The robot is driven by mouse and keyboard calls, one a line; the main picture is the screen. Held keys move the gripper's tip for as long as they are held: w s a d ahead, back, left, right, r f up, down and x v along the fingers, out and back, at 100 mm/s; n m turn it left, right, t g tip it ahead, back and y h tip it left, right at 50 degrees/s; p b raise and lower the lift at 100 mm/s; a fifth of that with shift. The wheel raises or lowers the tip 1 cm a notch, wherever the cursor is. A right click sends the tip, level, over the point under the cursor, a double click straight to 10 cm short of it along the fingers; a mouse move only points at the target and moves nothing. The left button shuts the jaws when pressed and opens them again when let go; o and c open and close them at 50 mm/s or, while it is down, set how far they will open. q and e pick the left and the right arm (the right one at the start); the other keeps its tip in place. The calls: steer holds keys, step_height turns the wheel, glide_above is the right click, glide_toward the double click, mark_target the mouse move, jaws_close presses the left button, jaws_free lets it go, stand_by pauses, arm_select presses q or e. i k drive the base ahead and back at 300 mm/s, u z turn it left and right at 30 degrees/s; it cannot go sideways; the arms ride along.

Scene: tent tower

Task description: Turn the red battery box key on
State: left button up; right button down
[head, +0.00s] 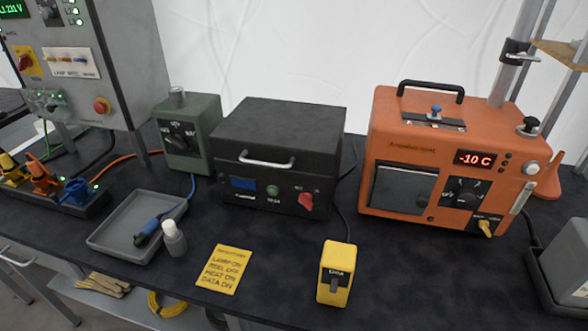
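The battery box (275,170) is a black case with a silver handle on its front, in the middle of the dark table. Its red key (306,201) sits at the right of the front face, below small white lettering too small to read. The key looks tilted, but I cannot tell which setting it points to. A green round button (272,190) and a blue panel (243,183) are left of the key on the same face. Neither of my grippers shows in the head view.
A yellow switch box (336,273) and a yellow note (222,269) lie in front. An orange heater-like box (411,165) stands right. The table directly before the key is clear.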

mark_target(305, 198)
steer(key=z, duration=3)
steer(key=k, duration=1.45)
steer(key=u, duration=1.35)
